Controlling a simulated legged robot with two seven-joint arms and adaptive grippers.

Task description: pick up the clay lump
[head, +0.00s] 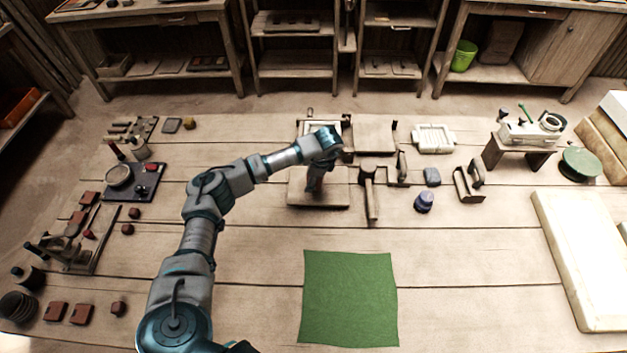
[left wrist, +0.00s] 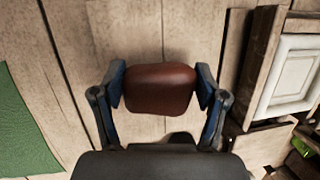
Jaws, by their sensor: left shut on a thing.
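A smooth red-brown clay lump (left wrist: 160,88) sits between the two fingers of my left gripper (left wrist: 160,92) in the left wrist view. The fingers press on its two opposite sides. In the head view my left gripper (head: 315,186) points down over a pale wooden board (head: 335,195) in the middle of the table, and the lump is hidden behind it. I cannot tell how high the lump is above the wood. My right gripper is in neither view.
A green mat (head: 348,300) lies at the front. Wooden press parts (head: 375,137) and a mallet (head: 371,195) stand right of my gripper. A white tile mould (left wrist: 295,75) is close by in the wrist view. Small tools and red-brown blocks (head: 81,314) line the left side.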

